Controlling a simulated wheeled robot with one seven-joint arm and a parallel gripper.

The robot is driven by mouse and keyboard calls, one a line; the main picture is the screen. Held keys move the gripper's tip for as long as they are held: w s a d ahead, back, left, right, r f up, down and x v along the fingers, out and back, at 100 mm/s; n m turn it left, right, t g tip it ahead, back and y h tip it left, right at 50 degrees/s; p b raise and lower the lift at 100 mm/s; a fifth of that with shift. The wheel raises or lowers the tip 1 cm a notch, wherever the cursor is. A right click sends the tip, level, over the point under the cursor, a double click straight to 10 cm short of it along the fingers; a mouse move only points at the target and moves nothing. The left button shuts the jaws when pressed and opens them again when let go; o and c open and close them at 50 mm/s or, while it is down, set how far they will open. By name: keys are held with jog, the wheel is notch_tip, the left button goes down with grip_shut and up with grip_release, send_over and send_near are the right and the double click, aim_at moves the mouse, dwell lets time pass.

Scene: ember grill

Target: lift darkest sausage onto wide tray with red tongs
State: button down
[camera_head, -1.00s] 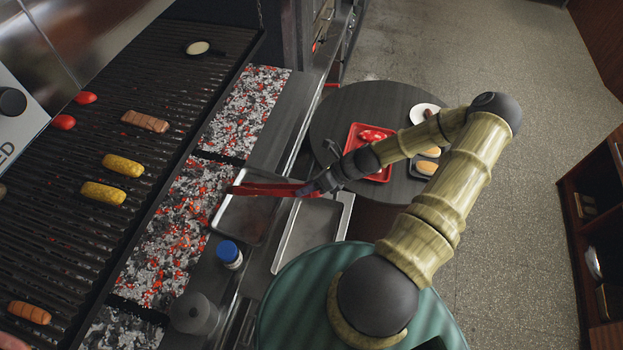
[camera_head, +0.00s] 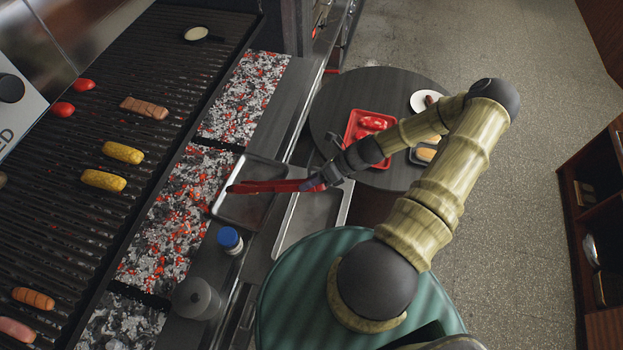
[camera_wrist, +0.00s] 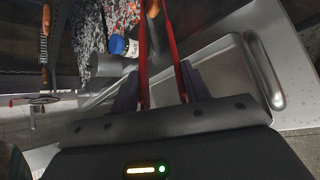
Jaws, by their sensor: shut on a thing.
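My gripper (camera_head: 325,178) is shut on the red tongs (camera_head: 275,186), which reach left over a metal tray (camera_head: 236,212) beside the coals. The tongs (camera_wrist: 142,65) show as two red arms apart in the wrist view; whether anything is between their tips cannot be told. A second metal tray (camera_head: 318,215) lies to the right. A scored orange-brown sausage (camera_head: 33,298) and a pinker one (camera_head: 15,330) lie on the grill at the lower left. A scored brown piece (camera_head: 144,107) lies farther up the grill.
Yellow corn pieces (camera_head: 123,152) and red tomatoes (camera_head: 83,85) lie on the grill. A blue-capped jar (camera_head: 230,240) and a grey canister (camera_head: 196,298) stand on the ledge. A round dark table (camera_head: 335,92) holds a red tray (camera_head: 352,128) and a white plate (camera_head: 419,99).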

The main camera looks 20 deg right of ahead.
notch_tip(320, 180, down, 6)
jog(key=b, duration=0.4)
jog(key=shift+r, duration=0.25)
jog(key=c, duration=1.1)
grip_release()
jog(key=shift+c, duration=0.8)
jog(key=shift+o, duration=0.8)
jog(key=shift+c, duration=0.2)
